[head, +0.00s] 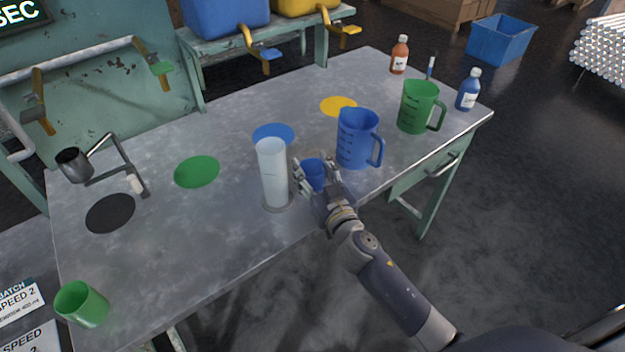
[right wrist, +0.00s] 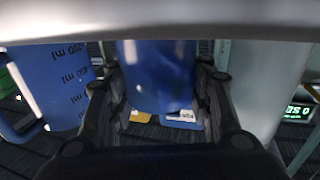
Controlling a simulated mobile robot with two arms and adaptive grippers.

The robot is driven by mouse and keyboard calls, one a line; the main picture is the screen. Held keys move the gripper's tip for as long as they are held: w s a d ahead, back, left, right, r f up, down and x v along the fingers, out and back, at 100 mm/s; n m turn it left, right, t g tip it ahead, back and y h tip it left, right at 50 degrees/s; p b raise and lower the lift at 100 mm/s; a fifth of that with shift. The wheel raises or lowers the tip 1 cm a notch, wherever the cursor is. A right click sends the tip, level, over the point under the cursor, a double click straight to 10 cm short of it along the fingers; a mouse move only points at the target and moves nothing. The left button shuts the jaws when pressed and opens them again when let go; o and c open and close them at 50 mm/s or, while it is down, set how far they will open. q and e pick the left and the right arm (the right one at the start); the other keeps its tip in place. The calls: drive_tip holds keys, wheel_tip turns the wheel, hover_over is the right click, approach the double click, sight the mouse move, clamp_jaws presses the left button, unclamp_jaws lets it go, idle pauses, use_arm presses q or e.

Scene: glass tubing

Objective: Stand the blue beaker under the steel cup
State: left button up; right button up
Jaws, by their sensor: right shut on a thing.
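The small blue beaker (head: 314,175) is between the fingers of my right gripper (head: 318,184), near the front edge of the table. The gripper is shut on it; I cannot tell whether the beaker touches the table. In the right wrist view the blue beaker (right wrist: 158,75) sits between the two dark fingers, its upper part cut off by a pale band. The steel cup (head: 73,164) hangs on a bent metal stand at the far left of the table, above and a little behind a black disc (head: 110,213). My left gripper is out of view.
A tall clear cylinder (head: 273,175) stands just left of my right gripper, and a blue jug (head: 355,140) close on its right. A green jug (head: 417,107) stands further right. A green beaker (head: 82,304) is at the front left.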

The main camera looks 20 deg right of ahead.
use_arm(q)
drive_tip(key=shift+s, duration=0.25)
use_arm(e)
drive_tip(key=shift+c, duration=0.5)
drive_tip(key=shift+r, duration=0.55)
wheel_tip(320, 180, up, 17)
drive_tip(key=p, duration=0.4)
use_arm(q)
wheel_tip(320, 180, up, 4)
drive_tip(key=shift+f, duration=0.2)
use_arm(e)
drive_tip(key=s+d+f, duration=0.1)
drive_tip(key=s+f, duration=0.3)
drive_tip(key=s, duration=0.7)
drive_tip(key=s+d+f+m+h, duration=0.1)
drive_tip(key=s+f, duration=0.4)
drive_tip(key=s, duration=0.6)
drive_tip(key=shift+s+f+h, duration=0.25)
drive_tip(key=shift+s+h, duration=0.05)
drive_tip(key=shift+s, duration=0.1)
